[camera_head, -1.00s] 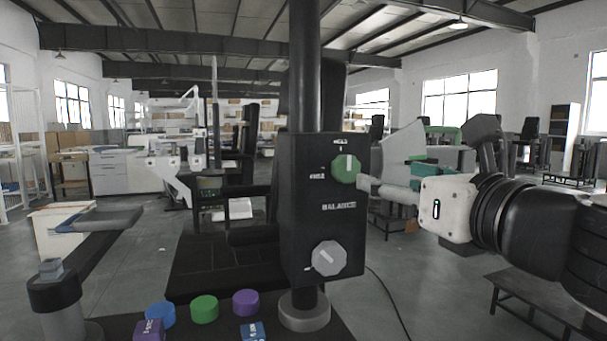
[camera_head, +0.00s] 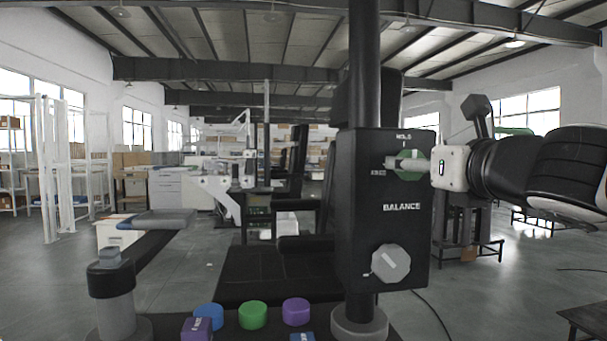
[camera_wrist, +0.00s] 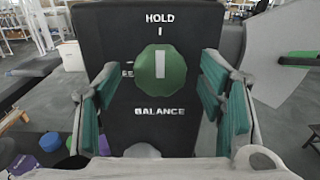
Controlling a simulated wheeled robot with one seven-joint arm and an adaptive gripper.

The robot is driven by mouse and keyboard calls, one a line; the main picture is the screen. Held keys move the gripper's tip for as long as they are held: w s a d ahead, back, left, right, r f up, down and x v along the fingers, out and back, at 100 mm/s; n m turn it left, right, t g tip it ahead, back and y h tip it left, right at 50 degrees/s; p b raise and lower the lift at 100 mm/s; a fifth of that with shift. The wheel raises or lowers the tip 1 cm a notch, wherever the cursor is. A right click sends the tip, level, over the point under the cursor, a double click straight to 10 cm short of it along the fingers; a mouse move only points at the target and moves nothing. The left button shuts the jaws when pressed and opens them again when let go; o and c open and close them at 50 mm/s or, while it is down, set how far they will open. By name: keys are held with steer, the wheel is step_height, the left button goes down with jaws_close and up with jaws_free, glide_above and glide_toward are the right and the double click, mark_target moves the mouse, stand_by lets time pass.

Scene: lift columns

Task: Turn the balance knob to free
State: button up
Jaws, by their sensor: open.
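The green balance knob (camera_wrist: 160,72) is on the front of the black column box (camera_wrist: 110,35). Its white mark stands upright, in line with the HOLD label above; the FREE label is to its left, partly hidden in the wrist view. My gripper (camera_wrist: 161,85) is open, with one green-padded finger on each side of the knob and a visible gap to both. In the head view my gripper (camera_head: 408,166) is right at the knob and covers much of it. I cannot tell whether the fingertips reach past the knob's face.
A grey knob (camera_head: 390,263) is lower on the same box. Purple, green and blue round pieces (camera_head: 253,315) sit on the base in front. A grey post (camera_head: 110,285) stands at left. The black column (camera_head: 363,60) rises above the box.

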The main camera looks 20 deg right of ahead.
steer(key=shift+w+d, duration=0.15)
steer(key=shift+w, duration=0.35)
steer(key=c, duration=1.1)
steer(key=shift+c, duration=0.2)
